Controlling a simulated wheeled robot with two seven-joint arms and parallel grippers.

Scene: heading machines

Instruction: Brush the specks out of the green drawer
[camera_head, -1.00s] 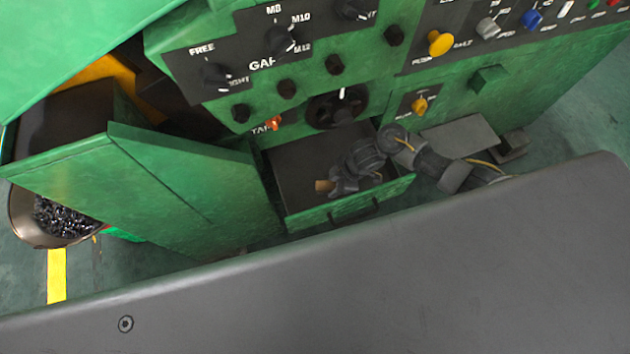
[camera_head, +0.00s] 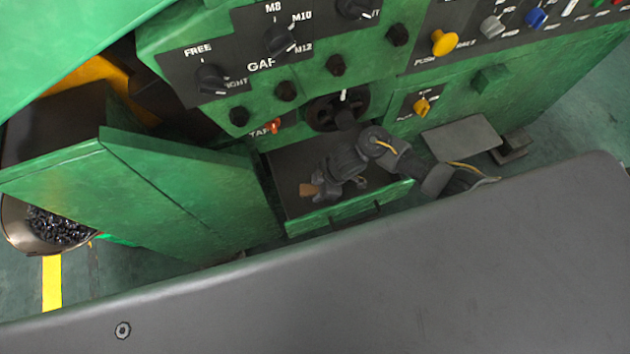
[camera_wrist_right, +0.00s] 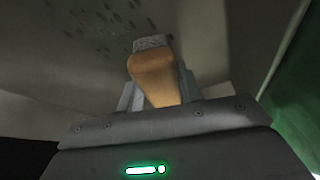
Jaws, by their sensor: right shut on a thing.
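The green drawer (camera_head: 345,213) is pulled out of the machine, with a dark grey inside. My right gripper (camera_head: 318,190) is inside the drawer, near its left side. It is shut on a brush with a tan wooden handle (camera_head: 308,190). In the right wrist view the brush handle (camera_wrist_right: 155,78) stands between the two fingers, with a grey band (camera_wrist_right: 152,42) at its far end. Dark specks (camera_wrist_right: 98,28) are scattered on the drawer floor beyond and to the left of the brush. The bristles are not clearly visible. My left gripper is out of view.
Control knobs and a dark handwheel (camera_head: 336,109) are just above the drawer. A green cabinet panel (camera_head: 180,195) stands close to its left. A bowl of metal parts (camera_head: 58,225) is at far left. A grey plate (camera_head: 461,136) lies right of the drawer.

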